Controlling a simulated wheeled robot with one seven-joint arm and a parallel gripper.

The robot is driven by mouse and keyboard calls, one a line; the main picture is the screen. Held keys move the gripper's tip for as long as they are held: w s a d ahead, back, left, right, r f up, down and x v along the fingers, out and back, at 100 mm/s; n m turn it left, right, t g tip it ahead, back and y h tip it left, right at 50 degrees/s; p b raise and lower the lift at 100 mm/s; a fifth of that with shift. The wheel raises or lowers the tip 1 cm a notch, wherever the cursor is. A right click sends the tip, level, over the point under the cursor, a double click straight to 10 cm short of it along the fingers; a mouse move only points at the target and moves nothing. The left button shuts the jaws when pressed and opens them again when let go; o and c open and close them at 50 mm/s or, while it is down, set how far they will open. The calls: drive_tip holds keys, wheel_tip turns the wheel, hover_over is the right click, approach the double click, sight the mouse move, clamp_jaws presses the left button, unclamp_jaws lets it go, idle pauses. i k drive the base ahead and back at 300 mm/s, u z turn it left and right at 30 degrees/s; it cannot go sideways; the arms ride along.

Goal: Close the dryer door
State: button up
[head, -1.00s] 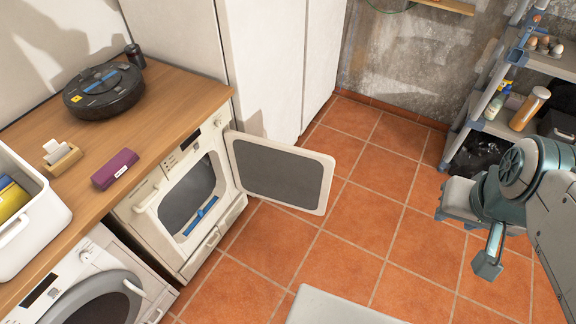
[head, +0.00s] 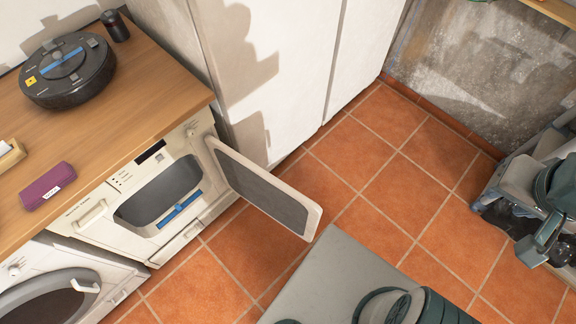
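The dryer (head: 90,232) is a white front-loading machine under the wooden counter. Its door (head: 262,190), a pale frame with a dark grey panel, stands wide open on the right side of the opening and juts out over the floor. The dark drum opening is exposed, with a blue strip (head: 180,213) across its lower edge. My gripper (head: 538,247) is at the far right of the head view, well apart from the door and not touching it. Its fingers are small and partly overlapped by my arm, so I cannot tell whether they are open.
A second front-loading machine (head: 60,285) stands left of the dryer. On the counter (head: 135,95) are a black robot vacuum (head: 66,72), a dark cylinder and a purple case (head: 47,186). Tall white cabinets (head: 275,60) stand behind the door. Tiled floor (head: 400,200) is clear right of it; a shelf stands far right.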

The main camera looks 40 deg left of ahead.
sight(301, 215)
drive_tip(key=i, duration=2.2)
drive_tip(key=u, duration=4.25)
drive_tip(key=i, duration=0.5)
